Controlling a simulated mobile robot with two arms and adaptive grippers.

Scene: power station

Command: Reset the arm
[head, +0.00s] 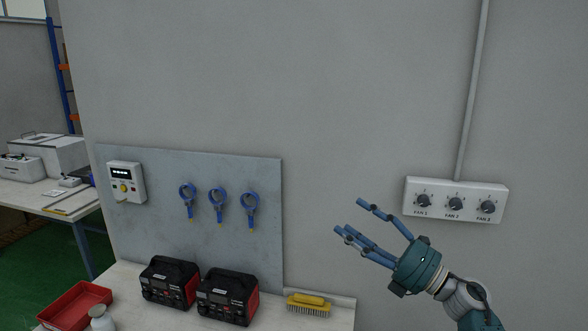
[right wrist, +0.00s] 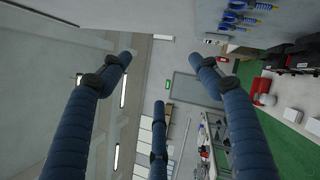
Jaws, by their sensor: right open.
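My right gripper (head: 365,228) is in the head view at lower right, reaching in from the bottom right corner. Its blue fingers are spread open and empty in front of the grey wall. It is left of and a little below the white fan switch box (head: 456,201), apart from it. In the right wrist view, the open fingers (right wrist: 160,85) frame the room with nothing between them. My left gripper is in neither view.
A grey panel (head: 150,215) holds three blue clamp tools (head: 219,204) and a white control box (head: 126,182). The white table (head: 337,314) below bears two black-and-red units (head: 228,296), a yellow brush (head: 309,303), a red tray (head: 75,305) and a white bottle (head: 102,319).

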